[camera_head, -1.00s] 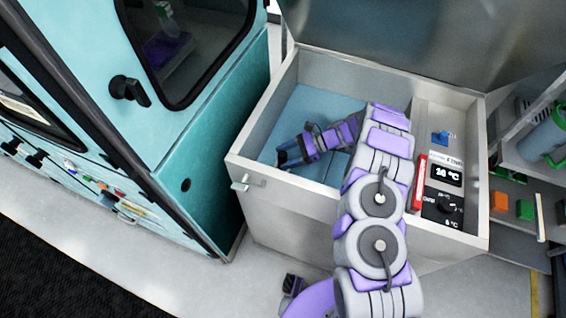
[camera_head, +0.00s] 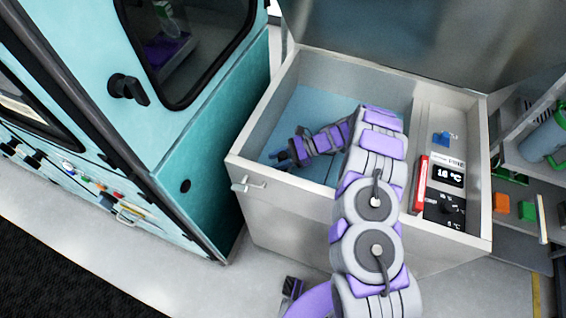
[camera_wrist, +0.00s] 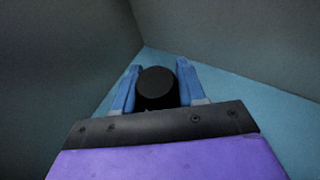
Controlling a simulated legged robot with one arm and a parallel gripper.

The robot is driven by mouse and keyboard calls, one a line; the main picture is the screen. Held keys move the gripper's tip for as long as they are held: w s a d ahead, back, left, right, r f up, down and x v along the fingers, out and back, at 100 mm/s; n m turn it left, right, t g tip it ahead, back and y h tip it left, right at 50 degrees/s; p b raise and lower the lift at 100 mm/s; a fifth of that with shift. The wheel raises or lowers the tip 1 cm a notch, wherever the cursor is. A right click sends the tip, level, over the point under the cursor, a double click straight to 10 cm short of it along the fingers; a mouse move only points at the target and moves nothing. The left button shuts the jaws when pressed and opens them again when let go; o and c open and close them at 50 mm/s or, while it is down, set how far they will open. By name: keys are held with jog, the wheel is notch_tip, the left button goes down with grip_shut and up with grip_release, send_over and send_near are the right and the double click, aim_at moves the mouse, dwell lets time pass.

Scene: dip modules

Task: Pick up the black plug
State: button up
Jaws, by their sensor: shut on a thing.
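The black plug (camera_wrist: 157,84) shows in the wrist view as a dark round piece with a flat top. It sits between the two blue fingers of my gripper (camera_wrist: 156,88), which are shut on it. In the head view my gripper (camera_head: 278,157) is inside the open metal bin (camera_head: 240,172), low over its blue floor (camera_head: 300,112). The plug cannot be made out in the head view. I cannot tell whether the plug touches the floor.
The bin walls rise around my gripper, with a corner close ahead in the wrist view. The bin's lid (camera_head: 420,45) stands open behind. A control panel (camera_head: 446,190) with a temperature display is at the right. A teal cabinet (camera_head: 200,150) stands at the left.

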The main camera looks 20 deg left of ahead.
jog(key=shift+c, duration=0.2)
notch_tip(320, 180, up, 18)
jog(key=p, duration=0.3)
jog(key=shift+p, duration=0.3)
